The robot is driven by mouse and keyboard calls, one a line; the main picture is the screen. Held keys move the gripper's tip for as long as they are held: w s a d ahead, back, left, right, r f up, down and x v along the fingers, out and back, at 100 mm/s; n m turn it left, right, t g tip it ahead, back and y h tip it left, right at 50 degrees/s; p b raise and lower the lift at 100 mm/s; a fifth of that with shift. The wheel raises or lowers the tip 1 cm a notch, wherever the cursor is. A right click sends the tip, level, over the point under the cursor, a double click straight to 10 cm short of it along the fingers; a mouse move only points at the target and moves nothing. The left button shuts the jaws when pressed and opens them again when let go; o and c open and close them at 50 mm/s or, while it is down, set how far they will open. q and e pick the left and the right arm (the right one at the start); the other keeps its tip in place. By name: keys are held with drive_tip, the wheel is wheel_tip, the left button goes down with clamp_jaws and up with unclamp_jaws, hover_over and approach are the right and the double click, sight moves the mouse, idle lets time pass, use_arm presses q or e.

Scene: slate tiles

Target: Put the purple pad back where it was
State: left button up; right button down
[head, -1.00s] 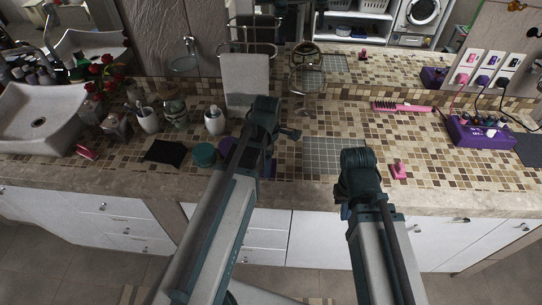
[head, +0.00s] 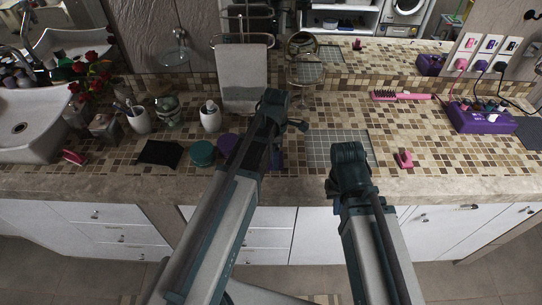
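A round purple piece (head: 228,142), which looks like the purple pad, lies on the tiled counter beside a teal round container (head: 203,153); my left arm partly covers it. A small dark purple-blue patch (head: 277,158) shows just right of my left arm; I cannot tell what it is. My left gripper (head: 280,108) is over the counter's middle, beyond the purple piece. My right gripper (head: 347,158) is at the counter's front, over the near part of a grey grid-tiled patch (head: 340,140). The fingers of both are seen from behind, so their opening is hidden.
A black cloth (head: 160,152), a white cup (head: 210,117) and a sink (head: 30,122) are on the left. A round mirror (head: 303,46) stands behind. A pink stand (head: 405,158), pink brush (head: 400,95) and purple socket box (head: 482,118) are on the right.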

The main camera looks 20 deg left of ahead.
use_arm(q)
drive_tip(key=shift+d, duration=0.25)
drive_tip(key=shift+f, duration=0.1)
drive_tip(key=o, duration=1)
drive_tip(key=shift+c, duration=0.2)
drive_tip(key=shift+a, duration=0.1)
wheel_tip(320, 180, up, 12)
drive_tip(key=p, duration=1.2)
drive_tip(key=shift+r, duration=0.2)
